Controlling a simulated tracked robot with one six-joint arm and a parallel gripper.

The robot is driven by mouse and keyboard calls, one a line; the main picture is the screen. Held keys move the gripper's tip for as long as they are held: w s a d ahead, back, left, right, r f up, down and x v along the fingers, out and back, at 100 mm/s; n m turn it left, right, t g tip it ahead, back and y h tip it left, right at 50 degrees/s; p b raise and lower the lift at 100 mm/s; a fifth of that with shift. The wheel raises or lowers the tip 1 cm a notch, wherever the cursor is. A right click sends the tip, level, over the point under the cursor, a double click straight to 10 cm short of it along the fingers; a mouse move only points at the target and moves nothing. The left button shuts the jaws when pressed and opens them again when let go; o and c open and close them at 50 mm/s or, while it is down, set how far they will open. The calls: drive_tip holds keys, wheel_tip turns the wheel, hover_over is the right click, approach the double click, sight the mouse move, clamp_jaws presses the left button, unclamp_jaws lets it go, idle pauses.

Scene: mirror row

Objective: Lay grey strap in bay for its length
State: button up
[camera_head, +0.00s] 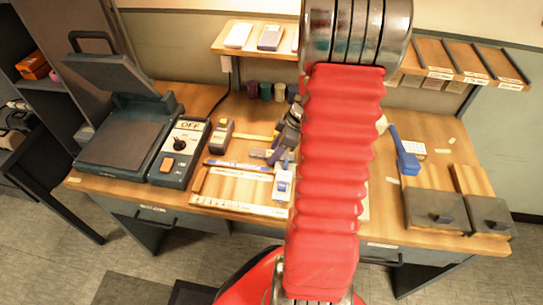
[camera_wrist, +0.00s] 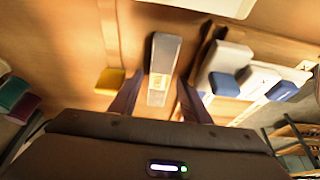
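The grey strap appears to be the short, flat grey piece (camera_wrist: 163,66) in the wrist view. It lies on the wooden surface, ahead of and partly between my fingers. My gripper (camera_wrist: 158,88) is open, with one dark finger on each side of it and a visible gap to each. In the head view my red arm covers the middle of the bench, and the gripper shows only partly at its left edge. A wooden measuring tray (camera_head: 240,209) with a marked front edge lies left of my arm. Labelled bays (camera_head: 463,62) line the shelf at the back right.
A yellow block (camera_wrist: 110,81) is close beside the left finger. White and blue pieces (camera_wrist: 231,58) are close on the right. A dark press (camera_head: 120,135) and a switch box (camera_head: 180,150) stand on the left of the bench. Grey-fronted boxes (camera_head: 435,210) stand at right.

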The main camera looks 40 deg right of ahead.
drive_tip(key=c, duration=1.1)
drive_tip(key=shift+o, duration=0.2)
drive_tip(key=shift+r, duration=0.1)
wheel_tip(320, 180, up, 10)
idle(0.4)
